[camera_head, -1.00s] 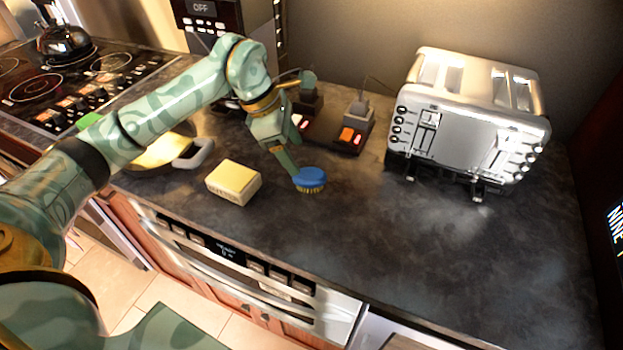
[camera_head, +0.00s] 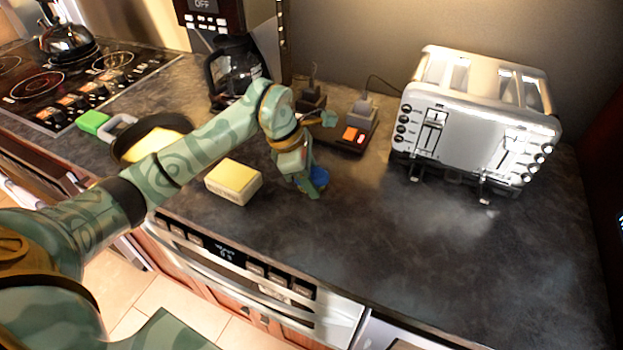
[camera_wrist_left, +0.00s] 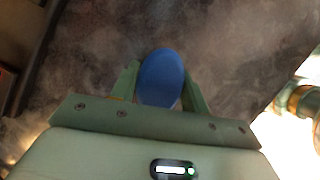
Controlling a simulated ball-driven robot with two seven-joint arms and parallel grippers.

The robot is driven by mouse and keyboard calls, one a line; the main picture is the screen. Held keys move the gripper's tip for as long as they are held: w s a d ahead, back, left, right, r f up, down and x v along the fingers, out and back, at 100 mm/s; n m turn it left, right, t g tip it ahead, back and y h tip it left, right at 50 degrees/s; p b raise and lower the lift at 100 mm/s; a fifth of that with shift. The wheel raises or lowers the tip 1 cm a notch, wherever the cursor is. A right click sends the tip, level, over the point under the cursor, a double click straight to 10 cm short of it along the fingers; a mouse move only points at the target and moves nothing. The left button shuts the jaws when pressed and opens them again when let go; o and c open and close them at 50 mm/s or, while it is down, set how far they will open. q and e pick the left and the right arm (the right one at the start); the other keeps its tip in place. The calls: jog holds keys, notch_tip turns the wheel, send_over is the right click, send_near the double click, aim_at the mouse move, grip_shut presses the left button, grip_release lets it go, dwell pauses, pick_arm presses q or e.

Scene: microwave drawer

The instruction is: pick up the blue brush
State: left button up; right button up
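The blue brush (camera_head: 319,178) is on the dark countertop, partly hidden behind my left gripper (camera_head: 305,186) in the head view. In the left wrist view the brush's rounded blue top (camera_wrist_left: 161,78) lies between the two fingers of my left gripper (camera_wrist_left: 160,84). One finger is on each side, close to the brush. The fingers are apart, and I cannot tell whether they touch it. My right gripper is not in view.
A pale yellow block (camera_head: 233,181) sits left of the brush. A toaster (camera_head: 475,120) stands at the right, and a dark device with lit switches (camera_head: 350,135) lies behind. A pan (camera_head: 152,138) is at the left. The front right counter is clear.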

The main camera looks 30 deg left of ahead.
aim_at(317, 173)
pick_arm(q)
jog(key=c, duration=0.4)
jog(key=shift+r, duration=0.1)
jog(key=shift+r, duration=0.35)
notch_tip(317, 173, up, 3)
jog(key=shift+w+f+p, duration=0.1)
jog(key=shift+p, duration=0.45)
jog(key=s+a+r+p, duration=0.1)
jog(key=s+a+r, duration=0.5)
jog(key=s+r, duration=0.3)
jog(key=s, duration=0.3)
jog(key=shift+s+r, duration=0.15)
jog(key=shift+s, duration=0.2)
jog(key=shift+o, duration=0.6)
jog(key=shift+a, duration=0.1)
